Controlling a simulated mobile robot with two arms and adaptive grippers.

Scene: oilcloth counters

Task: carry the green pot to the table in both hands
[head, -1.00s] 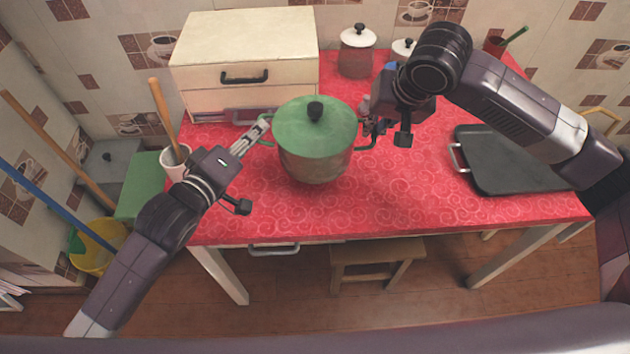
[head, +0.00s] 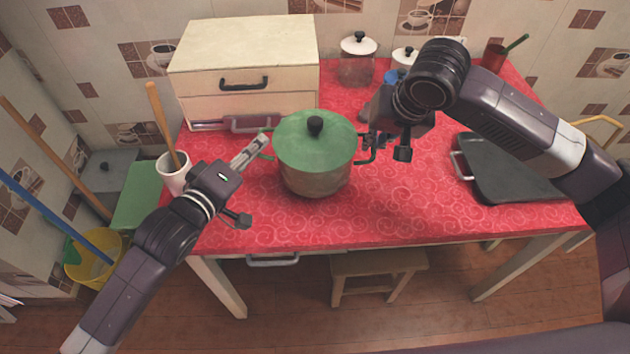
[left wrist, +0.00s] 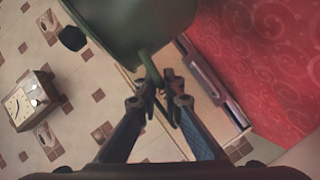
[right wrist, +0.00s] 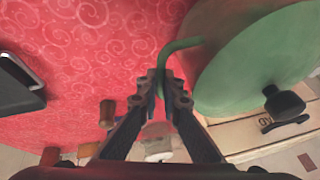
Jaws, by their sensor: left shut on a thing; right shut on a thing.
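The green pot (head: 314,170) has its green lid with a black knob on and looks upright over the red counter. I cannot tell whether its base touches the cloth. My left gripper (head: 264,144) is shut on the pot's left handle; the left wrist view shows the fingers (left wrist: 160,92) closed around the green loop. My right gripper (head: 372,144) is shut on the right handle; the right wrist view shows its fingertips (right wrist: 166,88) on the bent handle beside the lid. The red table (head: 400,210) fills the middle of the head view.
A cream drawer box (head: 245,55) stands behind the pot. A white cup with a wooden handle (head: 172,172) is by my left arm. A dark tray (head: 515,170) lies at right, canisters (head: 358,62) at the back. A stool (head: 378,268) stands below the front edge. Cloth before the pot is clear.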

